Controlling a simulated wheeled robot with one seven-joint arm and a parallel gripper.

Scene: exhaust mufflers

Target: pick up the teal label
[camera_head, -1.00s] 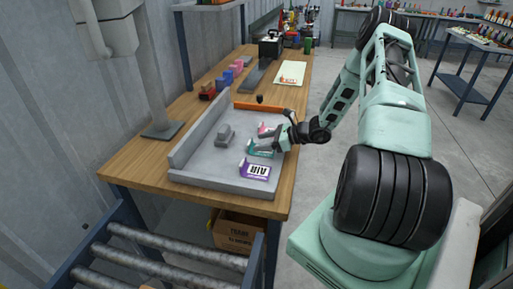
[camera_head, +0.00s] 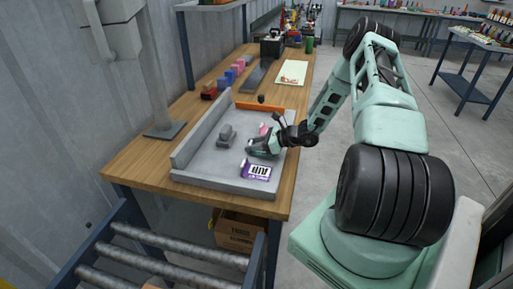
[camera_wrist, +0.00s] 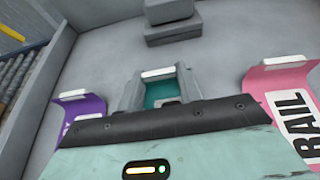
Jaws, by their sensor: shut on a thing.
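The teal label (camera_wrist: 160,92) shows between my gripper's fingers in the wrist view, with a pale tab (camera_wrist: 158,72) at its far end. My gripper (camera_head: 258,150) is low over the grey tray and shut on the teal label. In the head view the fingers hide most of that label. The purple label (camera_head: 257,171) with a white printed panel lies in front of the gripper in the head view. The pink label (camera_wrist: 285,85) is on the right in the wrist view, its white panel partly cut off.
The grey tray (camera_head: 205,178) has a raised left wall and sits on a wooden bench (camera_head: 135,168). A grey stepped block (camera_head: 226,136) stands left of the gripper. An orange bar (camera_head: 262,107) lies along the tray's back. Small coloured blocks line the bench behind.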

